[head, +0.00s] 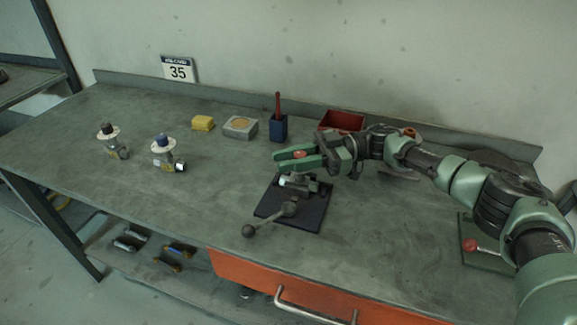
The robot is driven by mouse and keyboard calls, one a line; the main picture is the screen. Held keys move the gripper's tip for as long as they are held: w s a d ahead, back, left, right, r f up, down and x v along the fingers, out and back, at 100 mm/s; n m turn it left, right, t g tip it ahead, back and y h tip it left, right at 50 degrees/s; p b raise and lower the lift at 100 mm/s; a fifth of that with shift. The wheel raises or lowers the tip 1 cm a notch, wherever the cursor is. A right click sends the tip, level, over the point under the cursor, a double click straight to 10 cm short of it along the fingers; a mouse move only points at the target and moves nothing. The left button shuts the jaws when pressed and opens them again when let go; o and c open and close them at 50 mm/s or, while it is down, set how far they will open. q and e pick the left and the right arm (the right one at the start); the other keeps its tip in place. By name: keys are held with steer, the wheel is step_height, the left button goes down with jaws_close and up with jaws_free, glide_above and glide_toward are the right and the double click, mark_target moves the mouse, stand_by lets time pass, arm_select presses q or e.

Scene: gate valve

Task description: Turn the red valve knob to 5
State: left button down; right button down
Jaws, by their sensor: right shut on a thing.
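The red valve knob (299,154) shows as a small red patch between the green fingers of my right gripper (294,158). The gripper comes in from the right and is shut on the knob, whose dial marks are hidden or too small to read. Below it the metal valve body (298,183) stands on a dark square plate (305,217) on the workbench. My left gripper is not in view.
Two other valves, one with a dark knob (107,129) and one with a blue knob (162,141), stand at left. A yellow block (203,123), grey box (240,127), blue holder (278,129) and red bin (341,121) line the back. A ball-ended bar (268,220) lies in front.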

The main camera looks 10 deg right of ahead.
steer(key=shift+s+a+g, duration=0.1)
steer(key=shift+s+g, duration=0.05)
steer(key=shift+g, duration=0.15)
steer(key=c, duration=1.1)
jaws_free()
steer(key=shift+c, duration=0.2)
step_height(320, 180, up, 20)
steer(key=shift+b, duration=0.4)
